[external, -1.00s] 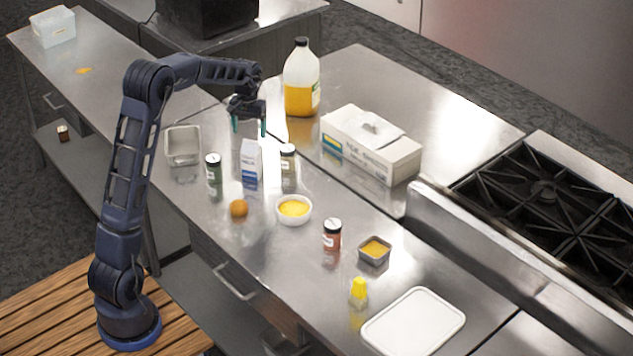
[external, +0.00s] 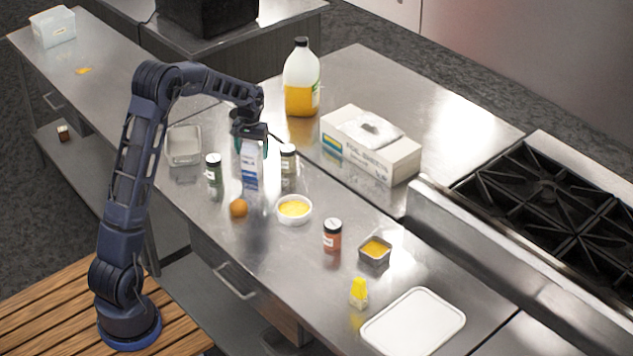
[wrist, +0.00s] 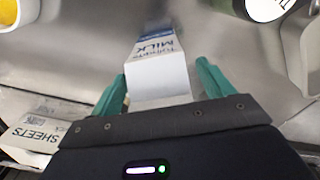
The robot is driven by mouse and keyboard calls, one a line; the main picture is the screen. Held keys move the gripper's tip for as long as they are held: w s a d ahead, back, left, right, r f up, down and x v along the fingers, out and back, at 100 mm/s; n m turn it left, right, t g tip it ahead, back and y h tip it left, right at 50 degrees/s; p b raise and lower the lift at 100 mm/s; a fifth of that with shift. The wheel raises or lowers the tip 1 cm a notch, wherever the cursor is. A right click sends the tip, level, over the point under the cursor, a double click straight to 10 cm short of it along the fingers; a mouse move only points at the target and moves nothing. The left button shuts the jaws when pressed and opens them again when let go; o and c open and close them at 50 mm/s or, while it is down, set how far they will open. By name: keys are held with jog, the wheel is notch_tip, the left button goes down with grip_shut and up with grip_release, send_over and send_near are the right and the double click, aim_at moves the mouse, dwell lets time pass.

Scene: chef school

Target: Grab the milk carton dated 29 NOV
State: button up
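One milk carton (external: 250,178), white and blue, stands upright on the steel counter between two spice jars. It also shows in the wrist view (wrist: 159,72), with "MILK" on its label; no date is readable. My gripper (external: 252,150) is at the carton's top. In the wrist view my gripper (wrist: 162,76) has one teal finger on each side of the carton, with small gaps visible between fingers and carton. The gripper is open around it and partly hides its top in the external view.
Close by are a green-labelled jar (external: 213,170), another jar (external: 288,166), a metal pan (external: 184,146), an orange (external: 239,208) and a white bowl (external: 294,220). A box of sheets (external: 385,163) and a jug (external: 301,80) stand behind. The far-left counter is mostly clear.

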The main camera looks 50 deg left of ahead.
jog(key=c, duration=1.3)
jog(key=shift+r, duration=0.15)
